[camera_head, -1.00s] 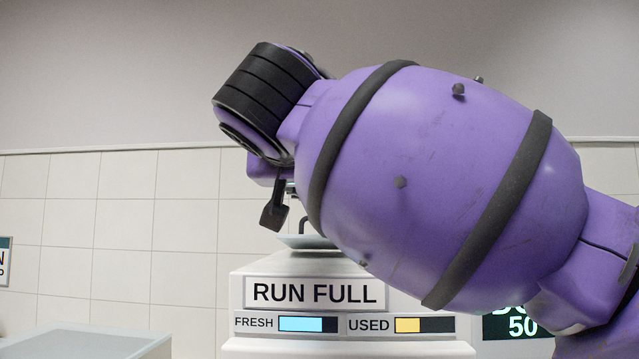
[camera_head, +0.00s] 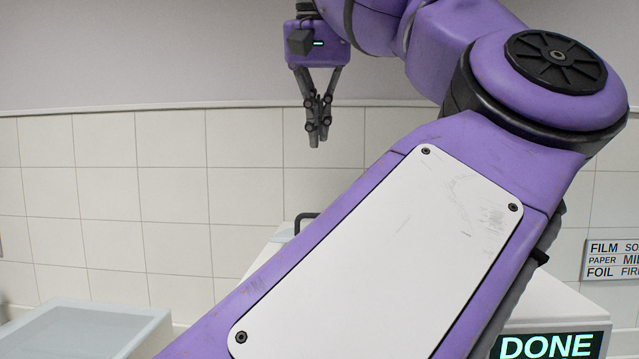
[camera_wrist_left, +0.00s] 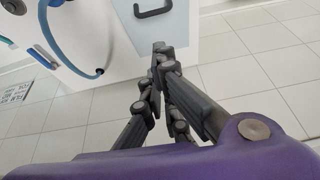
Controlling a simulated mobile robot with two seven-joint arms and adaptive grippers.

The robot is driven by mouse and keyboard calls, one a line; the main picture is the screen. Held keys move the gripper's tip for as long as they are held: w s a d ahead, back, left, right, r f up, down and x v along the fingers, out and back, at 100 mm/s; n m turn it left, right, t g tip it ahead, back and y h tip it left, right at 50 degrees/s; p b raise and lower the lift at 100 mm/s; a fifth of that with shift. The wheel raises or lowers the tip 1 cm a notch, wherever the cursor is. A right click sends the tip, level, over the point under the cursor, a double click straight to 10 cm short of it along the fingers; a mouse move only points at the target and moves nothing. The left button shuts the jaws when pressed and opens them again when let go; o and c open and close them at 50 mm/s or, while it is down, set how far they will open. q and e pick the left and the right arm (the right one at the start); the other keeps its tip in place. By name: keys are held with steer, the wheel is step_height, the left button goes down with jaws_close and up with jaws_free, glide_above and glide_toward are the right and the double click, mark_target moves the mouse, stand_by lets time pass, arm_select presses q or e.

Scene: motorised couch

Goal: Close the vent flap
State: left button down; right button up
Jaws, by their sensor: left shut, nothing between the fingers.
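My left gripper (camera_head: 318,137) hangs pointing down in the upper middle of the head view, its fingers together and empty. Its closed fingers also show in the wrist view (camera_wrist_left: 158,50). A dark handle (camera_head: 304,218) shows on top of a white machine, below the gripper and apart from it, partly hidden by my arm. I cannot make out clearly whether this belongs to the vent flap. My right gripper is not in view.
My arm covers much of the white machine (camera_head: 560,305). Its display (camera_head: 545,345) reads DONE. A pale tray or basin (camera_head: 85,330) is at lower left. A wall sign (camera_head: 612,260) is at right. In the wrist view a blue hose (camera_wrist_left: 70,62) loops on the left.

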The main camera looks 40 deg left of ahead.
arm_select(q)
steer(key=x, duration=0.6)
steer(key=s+d+x, duration=0.1)
steer(key=x, duration=0.2)
steer(key=shift+f, duration=0.35)
steer(key=shift+s+d+f, duration=0.15)
steer(key=shift+s+f, duration=0.05)
steer(key=shift+f, duration=0.35)
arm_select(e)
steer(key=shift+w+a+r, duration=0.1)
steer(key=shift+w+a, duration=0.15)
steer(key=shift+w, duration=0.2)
